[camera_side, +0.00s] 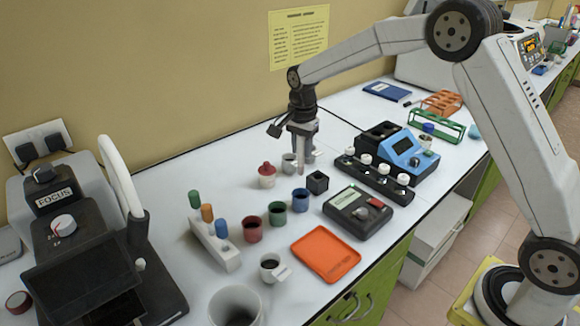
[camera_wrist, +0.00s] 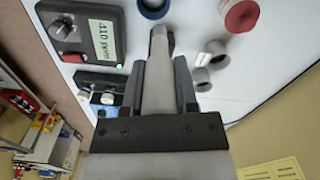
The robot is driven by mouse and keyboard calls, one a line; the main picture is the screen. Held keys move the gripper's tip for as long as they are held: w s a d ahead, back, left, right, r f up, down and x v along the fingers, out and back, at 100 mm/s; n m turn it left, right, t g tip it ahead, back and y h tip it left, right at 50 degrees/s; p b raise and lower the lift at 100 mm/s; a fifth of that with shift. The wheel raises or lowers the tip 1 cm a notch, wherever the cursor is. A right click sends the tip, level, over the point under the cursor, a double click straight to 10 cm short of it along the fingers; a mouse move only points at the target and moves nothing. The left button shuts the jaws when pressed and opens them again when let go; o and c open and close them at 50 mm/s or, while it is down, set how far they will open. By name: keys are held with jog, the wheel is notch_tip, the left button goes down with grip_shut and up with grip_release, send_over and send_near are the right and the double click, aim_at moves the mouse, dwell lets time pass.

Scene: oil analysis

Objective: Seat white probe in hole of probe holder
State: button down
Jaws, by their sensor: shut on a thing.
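My gripper (camera_side: 302,165) is shut on the white probe (camera_wrist: 158,80), which lies between its two dark fingers in the wrist view. The probe's narrow tip points away from the wrist. In the side view the gripper hangs down above the bench, behind and slightly left of a small black block with an opening on top, which looks like the probe holder (camera_side: 317,183). In the wrist view a dark piece of it (camera_wrist: 170,42) shows just beside the probe tip, mostly hidden by the probe. The probe appears outside the holder; the exact gap is unclear.
A white cup (camera_side: 289,163) and red-topped container (camera_side: 267,174) stand close left of the gripper. Blue (camera_side: 300,200), green and red cups stand in front. A dark meter (camera_side: 357,209) and blue instrument (camera_side: 403,152) lie to the right. An orange tray (camera_side: 326,253) lies near the front edge.

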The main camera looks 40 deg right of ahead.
jog(key=w+d+m, duration=0.1)
jog(key=d, duration=0.7)
jog(key=shift+w+r, duration=0.15)
jog(key=shift+r, duration=0.1)
jog(key=shift+f, duration=0.1)
jog(key=shift+f, duration=2.6)
jog(key=shift+f, duration=2.35)
dwell(0.8)
grip_release()
jog(key=shift+r, duration=0.15)
